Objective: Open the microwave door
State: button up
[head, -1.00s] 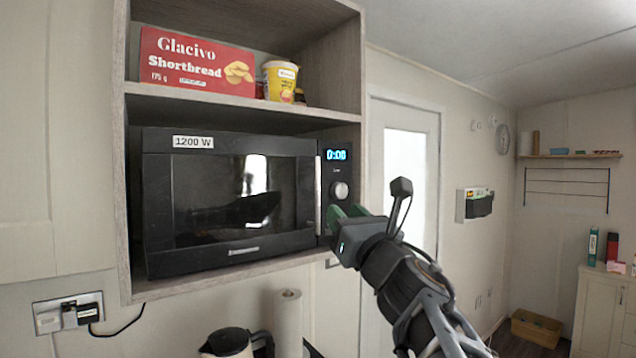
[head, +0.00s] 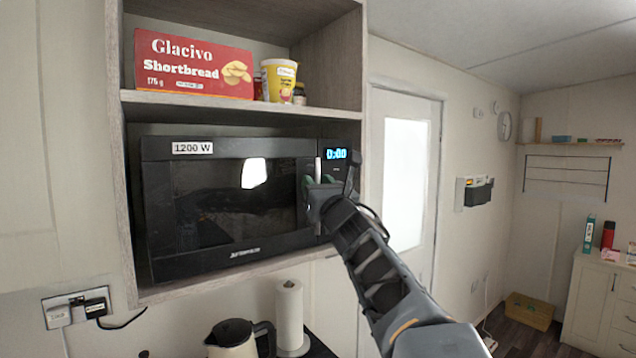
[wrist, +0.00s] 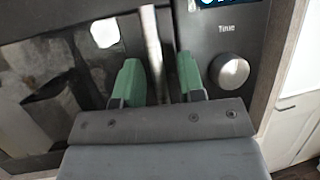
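The black microwave (head: 230,144) sits on the middle shelf of a wooden cabinet. Its glass door (head: 215,205) is closed. The slim silver upright handle (head: 318,168) is at the door's right edge, partly hidden by my gripper (head: 323,181). In the wrist view, the handle (wrist: 152,45) runs down between the two green fingers of my gripper (wrist: 159,62). The fingers stand apart with gaps at both sides of the handle. Whether the fingertips touch the door front is unclear. The control panel with a round knob (wrist: 229,71) is to the right of the fingers.
The shelf above holds a red shortbread box (head: 190,64), a yellow tub (head: 279,80) and a small jar. Cabinet side walls frame the microwave closely. Below are a kettle (head: 230,338) and a paper towel roll (head: 289,315). Open room lies to the right.

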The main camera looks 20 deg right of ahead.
grip_shut()
dwell(0.3)
dwell(0.3)
